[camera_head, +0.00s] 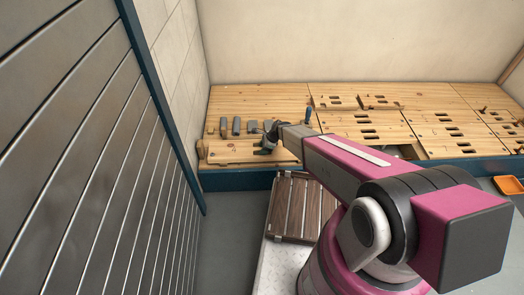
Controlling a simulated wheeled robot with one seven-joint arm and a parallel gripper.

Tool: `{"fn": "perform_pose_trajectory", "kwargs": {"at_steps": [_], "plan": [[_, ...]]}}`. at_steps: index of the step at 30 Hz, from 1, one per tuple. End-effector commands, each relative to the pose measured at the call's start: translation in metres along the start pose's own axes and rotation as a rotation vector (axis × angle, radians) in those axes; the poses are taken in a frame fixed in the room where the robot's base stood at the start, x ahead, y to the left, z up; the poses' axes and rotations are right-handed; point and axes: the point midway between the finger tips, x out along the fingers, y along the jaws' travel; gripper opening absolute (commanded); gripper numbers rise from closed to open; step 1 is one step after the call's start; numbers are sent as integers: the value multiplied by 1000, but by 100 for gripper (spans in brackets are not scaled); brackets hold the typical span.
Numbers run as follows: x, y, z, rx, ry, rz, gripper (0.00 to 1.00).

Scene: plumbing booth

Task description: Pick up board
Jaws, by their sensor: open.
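A long flat light wooden board (228,152) lies at the front left of the pale wooden workbench (262,93). My gripper (264,151) is low over this board's right part, with its jaws open. The arm's wrist hides some of the board's right end. I cannot tell whether the fingers touch the wood. Several slotted wooden boards (366,127) lie further right on the bench, so I cannot be sure which board is meant.
Several small grey blocks (236,126) stand behind the front-left board. A blue-handled tool (308,113) is near my wrist. A dark slatted panel (295,206) lies below the bench. A grey slatted wall (80,130) closes the left. An orange tray (508,186) is at right.

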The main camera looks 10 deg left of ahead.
Motion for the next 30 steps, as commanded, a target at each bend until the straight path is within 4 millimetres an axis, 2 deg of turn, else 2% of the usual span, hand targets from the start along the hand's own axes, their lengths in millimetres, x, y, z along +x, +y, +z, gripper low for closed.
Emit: {"fn": "perform_pose_trajectory", "kwargs": {"at_steps": [1,6,22,30], "plan": [[0,0,0,0,0,0,53],[0,0,0,0,0,0,0],[-6,1,4,1,-1,0,0],[-38,2,21,-1,-1,-2,0]]}}
